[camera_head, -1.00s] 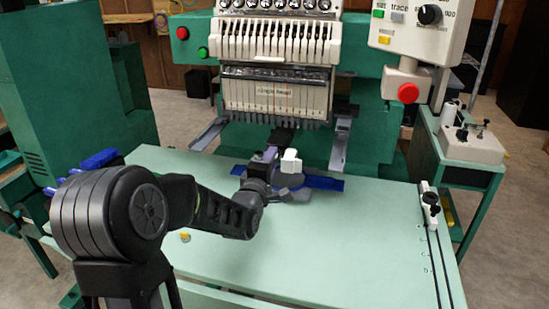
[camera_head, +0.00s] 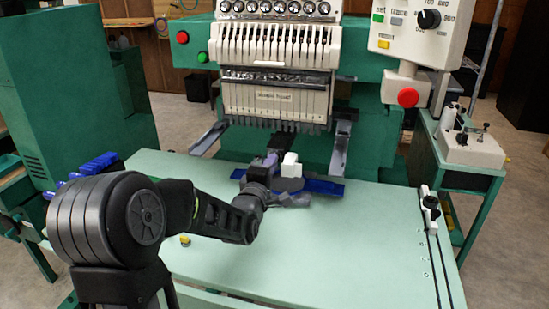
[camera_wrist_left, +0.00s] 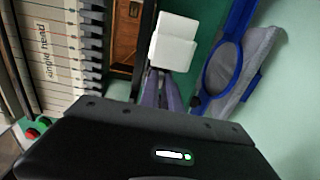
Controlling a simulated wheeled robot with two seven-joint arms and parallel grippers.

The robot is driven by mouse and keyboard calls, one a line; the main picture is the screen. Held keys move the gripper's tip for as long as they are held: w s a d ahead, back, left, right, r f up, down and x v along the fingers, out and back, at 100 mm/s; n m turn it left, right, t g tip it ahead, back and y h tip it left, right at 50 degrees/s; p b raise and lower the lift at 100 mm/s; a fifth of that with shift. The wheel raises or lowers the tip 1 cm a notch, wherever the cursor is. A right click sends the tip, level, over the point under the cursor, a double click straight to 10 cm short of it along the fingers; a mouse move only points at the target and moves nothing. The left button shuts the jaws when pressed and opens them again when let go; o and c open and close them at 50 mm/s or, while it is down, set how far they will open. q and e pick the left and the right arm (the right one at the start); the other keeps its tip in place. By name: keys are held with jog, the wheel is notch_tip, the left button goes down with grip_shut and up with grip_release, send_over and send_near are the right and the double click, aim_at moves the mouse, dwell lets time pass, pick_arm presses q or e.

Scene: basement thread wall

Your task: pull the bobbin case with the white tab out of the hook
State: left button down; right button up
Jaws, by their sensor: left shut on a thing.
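The white tab (camera_head: 290,165) shows as a pale block in front of the embroidery machine's lower arm. In the left wrist view the white tab (camera_wrist_left: 173,42) is at the far end of my purple-grey fingers. My left gripper (camera_head: 272,163) reaches in from the left over the table. It also shows in the left wrist view (camera_wrist_left: 163,88), shut on the bobbin case by its white tab. The body of the bobbin case and the hook are hidden, so I cannot tell how far the case sits inside. My right gripper is not in view.
A blue hoop with grey cloth (camera_head: 325,186) lies on the table just right of the gripper. The needle heads (camera_head: 277,97) hang above, with metal brackets on both sides. A small yellow piece (camera_head: 185,240) lies near my arm. The table's right half (camera_head: 370,230) is mostly clear.

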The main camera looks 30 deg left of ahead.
pick_arm(q)
jog(key=v, duration=0.3)
jog(key=shift+b, duration=0.35)
jog(key=shift+s+r, duration=0.1)
jog(key=shift+s, duration=0.05)
jog(key=s, duration=0.1)
jog(key=s+d+r+p, duration=0.1)
jog(key=s, duration=0.1)
jog(key=shift+s+d+r, duration=0.2)
jog(key=shift+s+r, duration=0.1)
jog(key=shift+r, duration=0.1)
